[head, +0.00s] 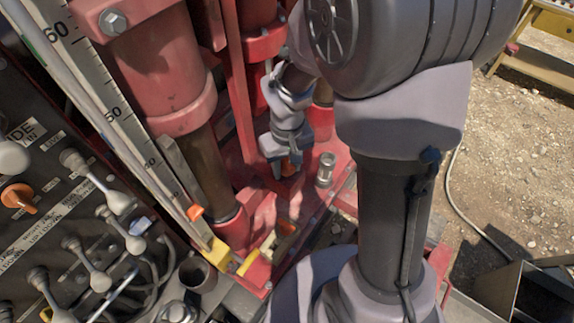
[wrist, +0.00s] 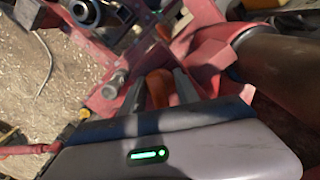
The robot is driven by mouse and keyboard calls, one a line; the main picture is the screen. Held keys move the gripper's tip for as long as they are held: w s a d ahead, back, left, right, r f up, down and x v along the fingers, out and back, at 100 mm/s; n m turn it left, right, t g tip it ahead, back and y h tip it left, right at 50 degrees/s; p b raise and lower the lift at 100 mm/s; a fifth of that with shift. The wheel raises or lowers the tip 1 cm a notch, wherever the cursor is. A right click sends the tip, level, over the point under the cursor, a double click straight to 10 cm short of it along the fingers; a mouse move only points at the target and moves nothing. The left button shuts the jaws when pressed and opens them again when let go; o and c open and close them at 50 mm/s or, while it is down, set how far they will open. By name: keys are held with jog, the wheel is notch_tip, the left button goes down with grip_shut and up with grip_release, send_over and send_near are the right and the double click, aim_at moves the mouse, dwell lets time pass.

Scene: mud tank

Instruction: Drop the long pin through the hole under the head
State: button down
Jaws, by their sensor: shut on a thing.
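My gripper (head: 284,172) is low over the red deck, among the red uprights. It is shut on an orange piece (head: 288,168). In the wrist view the orange piece (wrist: 160,86) shows between the two dark fingers (wrist: 158,90). It may be the grip end of the long pin, but no shaft is clearly seen. A grey metal cylinder (head: 325,170) stands upright on the deck just right of my gripper, apart from it. It also shows in the wrist view (wrist: 114,85). I cannot make out the hole under the head.
A thick red cylinder with a brown rod (head: 202,165) stands left of my gripper. A scale strip (head: 115,110) and a lever panel (head: 60,215) are farther left. A yellow-edged bracket (head: 284,229) sits on the near deck. Gravel ground (head: 510,140) lies right.

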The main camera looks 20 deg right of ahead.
jog(key=shift+s+f, duration=0.35)
jog(key=shift+f, duration=0.05)
jog(key=shift+s+f+b, duration=0.45)
jog(key=shift+f+b, duration=0.05)
jog(key=shift+b, duration=0.15)
jog(key=c, duration=0.8)
grip_release()
jog(key=r, duration=0.1)
jog(key=w+r+p, duration=0.1)
jog(key=r, duration=0.1)
jog(key=w+r, duration=0.1)
jog(key=r, duration=0.1)
jog(key=r+p, duration=0.1)
jog(key=r, duration=0.3)
jog(key=s+r+p, duration=0.1)
jog(key=r, duration=0.4)
jog(key=r+p, duration=0.1)
jog(key=r, duration=0.4)
jog(key=shift+s+r, duration=0.1)
jog(key=shift+s, duration=0.1)
